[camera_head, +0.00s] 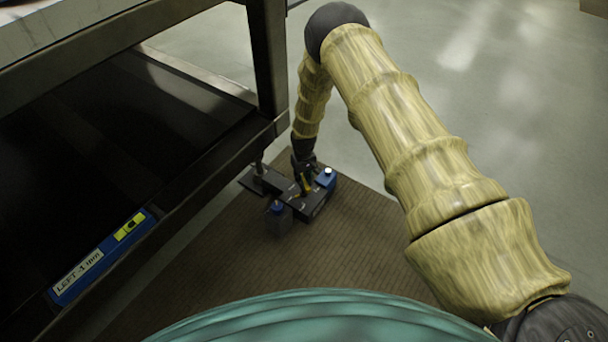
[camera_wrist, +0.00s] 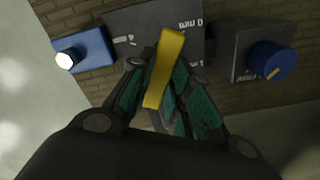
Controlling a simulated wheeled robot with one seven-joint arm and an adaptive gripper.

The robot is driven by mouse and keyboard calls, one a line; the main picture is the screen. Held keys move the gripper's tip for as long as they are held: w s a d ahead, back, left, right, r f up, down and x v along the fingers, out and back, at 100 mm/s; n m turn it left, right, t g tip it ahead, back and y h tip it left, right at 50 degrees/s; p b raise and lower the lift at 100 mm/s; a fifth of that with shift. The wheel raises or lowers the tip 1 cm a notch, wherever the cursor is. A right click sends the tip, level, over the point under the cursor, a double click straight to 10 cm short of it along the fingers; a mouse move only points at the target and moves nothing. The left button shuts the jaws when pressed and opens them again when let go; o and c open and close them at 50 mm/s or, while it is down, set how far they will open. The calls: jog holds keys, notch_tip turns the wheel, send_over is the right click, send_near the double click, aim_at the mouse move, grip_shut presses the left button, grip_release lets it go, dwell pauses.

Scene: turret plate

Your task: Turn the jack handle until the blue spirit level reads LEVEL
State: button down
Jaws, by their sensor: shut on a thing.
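The blue spirit level (camera_head: 103,258) lies along the edge of the dark lower shelf at left in the head view. Its white label appears to read "LEFT -4 mm"; the yellow-green vial has a dark bubble mark. The yellow jack handle (camera_wrist: 168,60) stands over a dark plate (camera_wrist: 130,25) with white markings. My gripper (camera_wrist: 165,95) is shut on the handle, its teal fingers on either side. In the head view, my gripper (camera_head: 303,165) reaches down to the jack at the foot of the frame; the handle (camera_head: 306,183) shows small there.
A blue box with a white button (camera_wrist: 82,52) sits beside the dark plate. A grey box with a blue knob (camera_wrist: 272,60) sits on the other side. The metal frame's leg (camera_head: 268,60) stands close to my arm. Brown ribbed mat and open grey floor lie to the right.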

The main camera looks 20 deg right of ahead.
jog(key=n+p, duration=0.2)
jog(key=n, duration=0.4)
jog(key=shift+r+n, duration=0.1)
jog(key=shift+n, duration=0.2)
jog(key=n, duration=0.5)
jog(key=shift+p, duration=0.35)
jog(key=shift+d, duration=0.15)
jog(key=c, duration=1.3)
grip_release()
notch_tip(320, 180, up, 12)
jog(key=shift+f, duration=0.1)
